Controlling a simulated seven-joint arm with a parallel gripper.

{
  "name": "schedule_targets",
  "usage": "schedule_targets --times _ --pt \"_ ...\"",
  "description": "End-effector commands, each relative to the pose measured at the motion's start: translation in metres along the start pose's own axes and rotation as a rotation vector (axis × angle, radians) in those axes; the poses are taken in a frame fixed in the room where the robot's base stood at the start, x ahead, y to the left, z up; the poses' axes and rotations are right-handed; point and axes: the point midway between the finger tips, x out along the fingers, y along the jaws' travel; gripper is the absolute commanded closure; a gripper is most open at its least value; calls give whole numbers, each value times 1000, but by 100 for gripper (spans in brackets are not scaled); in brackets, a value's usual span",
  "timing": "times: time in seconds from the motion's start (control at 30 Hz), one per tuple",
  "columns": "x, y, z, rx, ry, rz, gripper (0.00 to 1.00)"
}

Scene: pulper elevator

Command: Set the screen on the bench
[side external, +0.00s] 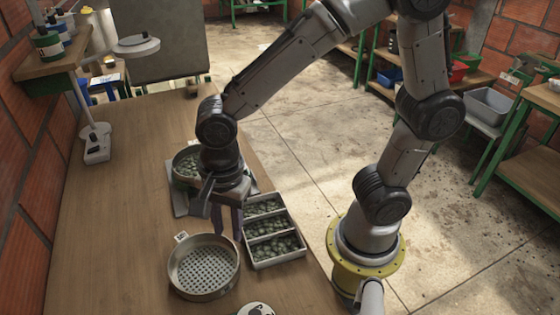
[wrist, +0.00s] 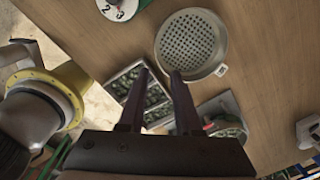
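The screen (side external: 203,266) is a round metal pan with a perforated base and a small tab on its rim. It lies flat on the wooden bench (side external: 110,235), near the front in the side view. It also shows at the top of the wrist view (wrist: 192,44). My gripper (side external: 227,226) points down above the bench, behind and slightly right of the screen in the side view. In the wrist view its two dark fingers (wrist: 160,73) are apart with nothing between them. They do not appear to touch the screen.
A three-compartment tray (side external: 247,249) of green beans sits right of the screen. Behind my gripper, a pan of beans (side external: 185,163) rests on a grey plate, partly hidden. A numbered disc (side external: 256,309) lies at the front edge. A lamp (side external: 97,150) stands back left. The left bench is clear.

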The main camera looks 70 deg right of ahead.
Motion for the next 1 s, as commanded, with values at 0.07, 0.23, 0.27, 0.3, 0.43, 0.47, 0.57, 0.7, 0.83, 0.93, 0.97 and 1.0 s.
schedule_targets --times 0.07,0.23,0.27,0.3,0.43,0.47,0.57,0.7,0.83,0.93,0.97,1.0 --pt "-18 0 -16 -116 -13 -44 67" --pt "-53 10 -52 -430 -3 -143 67" --pt "-59 12 -58 -487 5 -161 67" --pt "-66 16 -66 -561 17 -184 67" --pt "-85 31 -90 -802 78 -250 67" --pt "-90 35 -95 -859 96 -264 67" --pt "-100 50 -110 -1041 167 -301 67" --pt "-110 68 -126 -1262 272 -324 67" --pt "-114 80 -134 -1401 344 -323 67" --pt "-116 85 -137 -1459 375 -320 67" --pt "-116 86 -137 -1470 380 -318 67" --pt "-116 86 -138 -1478 384 -317 67"
